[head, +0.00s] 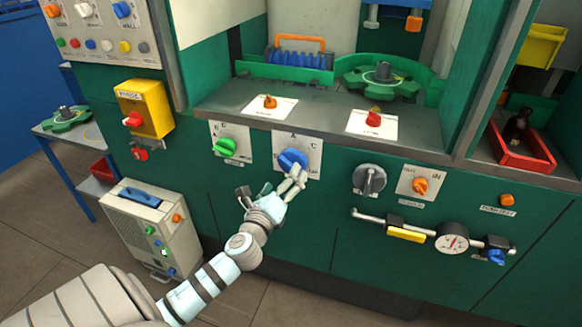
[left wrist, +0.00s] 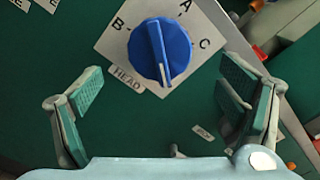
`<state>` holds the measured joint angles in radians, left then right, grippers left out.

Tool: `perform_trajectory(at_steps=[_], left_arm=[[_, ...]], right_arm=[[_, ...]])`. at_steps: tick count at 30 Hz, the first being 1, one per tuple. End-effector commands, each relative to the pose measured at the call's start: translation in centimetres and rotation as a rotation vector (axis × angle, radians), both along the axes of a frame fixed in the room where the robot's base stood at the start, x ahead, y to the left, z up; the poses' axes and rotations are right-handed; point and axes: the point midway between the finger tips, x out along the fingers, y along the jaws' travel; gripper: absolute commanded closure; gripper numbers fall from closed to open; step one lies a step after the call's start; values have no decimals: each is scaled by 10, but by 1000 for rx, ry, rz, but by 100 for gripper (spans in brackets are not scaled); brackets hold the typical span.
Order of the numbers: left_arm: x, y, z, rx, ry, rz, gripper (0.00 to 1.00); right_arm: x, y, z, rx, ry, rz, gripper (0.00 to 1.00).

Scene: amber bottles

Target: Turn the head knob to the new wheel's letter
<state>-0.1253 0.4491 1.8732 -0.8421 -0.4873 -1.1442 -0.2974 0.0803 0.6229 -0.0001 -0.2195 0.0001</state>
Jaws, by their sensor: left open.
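The blue head knob (head: 292,159) sits on a white plate on the green machine front. In the left wrist view the knob (left wrist: 160,52) is close, on its plate marked A, B and C (left wrist: 205,42), with a HEAD label. A white mark shows at the lower end of its ridge, away from the letters. My left gripper (head: 294,180) is open just in front of the knob; its fingers (left wrist: 160,92) stand apart on either side, not touching it. One green lobed wheel (head: 384,82) sits in the machine, another (head: 66,119) on a blue side table. I see no letter on either.
A green knob (head: 226,147) is left of the head plate; a grey knob (head: 369,179) is to the right. A shelf (head: 320,108) juts out above. A gauge (head: 452,241) and rail protrude lower right. A grey box unit (head: 140,225) stands on the floor at left.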

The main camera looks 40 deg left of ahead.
Motion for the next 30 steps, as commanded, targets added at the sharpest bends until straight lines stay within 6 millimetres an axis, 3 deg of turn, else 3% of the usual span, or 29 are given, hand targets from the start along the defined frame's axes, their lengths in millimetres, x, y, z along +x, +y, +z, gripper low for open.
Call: perform_trajectory(at_steps=[3, 7, 12, 19, 27, 30], left_arm=[[32, 12, 0, -4, -2, 2, 11], [55, 19, -1, -5, 0, 1, 11], [67, 23, -1, -5, 0, 1, 11], [67, 23, -1, -5, 0, -1, 13], [67, 23, -1, -6, 1, 0, 56], [67, 23, -1, -7, 1, 0, 60]], right_arm=[[-8, 0, -3, 0, 13, 0, 60], [-7, 0, -5, 0, 12, 0, 60], [-5, 0, -6, 0, 8, 0, 60], [-4, 0, -6, 0, 7, 0, 60], [-3, 0, -6, 0, 5, 0, 60], [-3, 0, -6, 0, 5, 0, 60]])
